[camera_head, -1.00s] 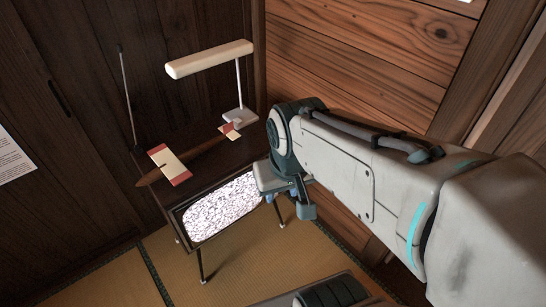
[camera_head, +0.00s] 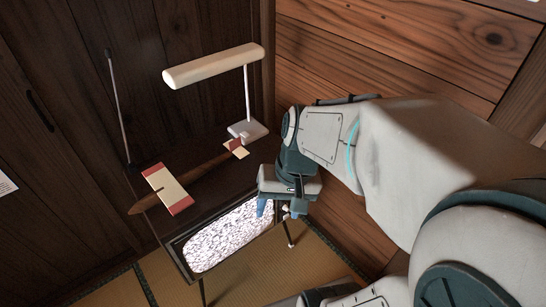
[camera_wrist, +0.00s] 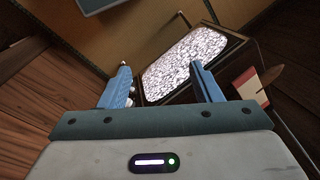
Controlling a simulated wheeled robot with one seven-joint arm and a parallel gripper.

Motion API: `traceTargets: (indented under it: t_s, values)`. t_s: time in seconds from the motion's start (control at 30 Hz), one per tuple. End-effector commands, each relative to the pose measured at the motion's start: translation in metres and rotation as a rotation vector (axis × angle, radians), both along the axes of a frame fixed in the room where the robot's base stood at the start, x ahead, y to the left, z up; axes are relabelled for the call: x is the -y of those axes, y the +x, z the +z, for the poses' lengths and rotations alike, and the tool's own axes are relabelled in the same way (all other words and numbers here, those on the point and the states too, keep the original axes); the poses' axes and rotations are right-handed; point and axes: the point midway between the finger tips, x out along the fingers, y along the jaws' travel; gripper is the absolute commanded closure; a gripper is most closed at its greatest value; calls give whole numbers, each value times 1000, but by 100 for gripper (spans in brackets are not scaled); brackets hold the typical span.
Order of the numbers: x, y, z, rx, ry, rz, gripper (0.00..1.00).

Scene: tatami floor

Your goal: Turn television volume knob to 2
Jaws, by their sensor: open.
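The television (camera_head: 228,236) stands on thin legs, its screen lit with static; the screen also shows in the wrist view (camera_wrist: 180,62). My gripper (camera_head: 282,208) is open at the right end of the television's front, its blue fingers pointing down. In the wrist view, the fingers (camera_wrist: 160,72) are spread with the screen visible between them. Small pale parts, possibly knobs, show beside the left finger there. I cannot tell which is the volume knob or its setting. The gripper hides much of the control side in the head view.
A wooden model plane (camera_head: 168,190) with red and cream wings lies on the television top. A white desk lamp (camera_head: 215,66) stands behind it, and a thin antenna (camera_head: 118,105) rises at the left. A wooden wall (camera_head: 390,45) is close on the right.

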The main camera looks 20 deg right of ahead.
Motion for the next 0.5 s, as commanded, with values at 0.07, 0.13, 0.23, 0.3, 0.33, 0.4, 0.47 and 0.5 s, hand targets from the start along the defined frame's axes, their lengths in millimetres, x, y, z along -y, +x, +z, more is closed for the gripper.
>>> traceTargets:
  t_s: [0.07,0.13,0.23,0.3,0.33,0.4,0.47,0.5]
  values:
    - [-1,4,-56,-83,119,-96,42]
    - [-4,9,-84,-135,230,-176,42]
    - [-5,21,-122,-187,400,-297,42]
    - [-3,31,-147,-206,523,-384,42]
    - [-1,37,-157,-210,576,-423,42]
    - [6,51,-180,-208,703,-517,42]
    - [15,63,-199,-195,810,-600,42]
    - [23,72,-212,-180,880,-657,42]
